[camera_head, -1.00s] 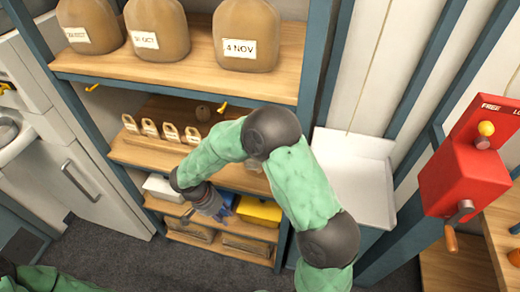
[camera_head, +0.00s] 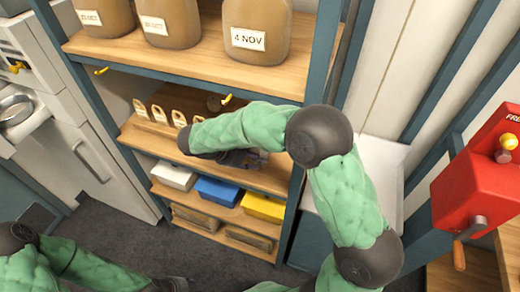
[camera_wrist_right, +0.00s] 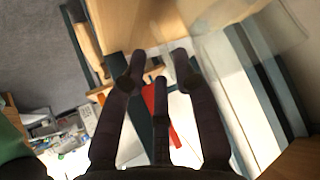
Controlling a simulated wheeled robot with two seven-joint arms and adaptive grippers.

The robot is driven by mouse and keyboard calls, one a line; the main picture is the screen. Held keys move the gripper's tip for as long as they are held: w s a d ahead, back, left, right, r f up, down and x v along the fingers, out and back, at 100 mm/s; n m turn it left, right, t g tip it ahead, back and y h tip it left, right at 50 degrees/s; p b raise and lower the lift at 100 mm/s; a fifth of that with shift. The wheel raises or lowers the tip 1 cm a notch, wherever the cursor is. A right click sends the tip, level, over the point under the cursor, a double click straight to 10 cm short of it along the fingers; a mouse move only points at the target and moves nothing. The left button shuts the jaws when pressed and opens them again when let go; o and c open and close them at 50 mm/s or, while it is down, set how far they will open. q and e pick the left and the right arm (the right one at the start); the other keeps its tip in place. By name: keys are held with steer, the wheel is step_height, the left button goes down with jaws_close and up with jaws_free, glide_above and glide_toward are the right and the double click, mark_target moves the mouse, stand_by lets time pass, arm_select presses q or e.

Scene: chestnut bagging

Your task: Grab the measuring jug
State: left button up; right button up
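My right gripper (camera_wrist_right: 159,70) shows in the right wrist view with its dark fingers spread and nothing between the tips. In the head view my right gripper (camera_head: 240,158) is at the middle shelf (camera_head: 265,178), largely hidden behind my green forearm. A pale see-through shape (camera_wrist_right: 225,45), which looks like the measuring jug, is beyond and to the right of the fingertips in the wrist view; I cannot make out its handle. The jug is not clear in the head view.
Large labelled jars (camera_head: 257,32) stand on the upper shelf. Several small tagged items (camera_head: 158,113) stand left of my forearm. White (camera_head: 174,175), blue (camera_head: 217,191) and yellow (camera_head: 263,207) bins sit below. A red cranked machine (camera_head: 478,185) is at right.

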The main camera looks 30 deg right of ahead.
mark_target(265, 167)
steer(key=shift+b+x, duration=0.6)
steer(key=shift+x, duration=2)
steer(key=shift+w, duration=0.1)
jaws_close()
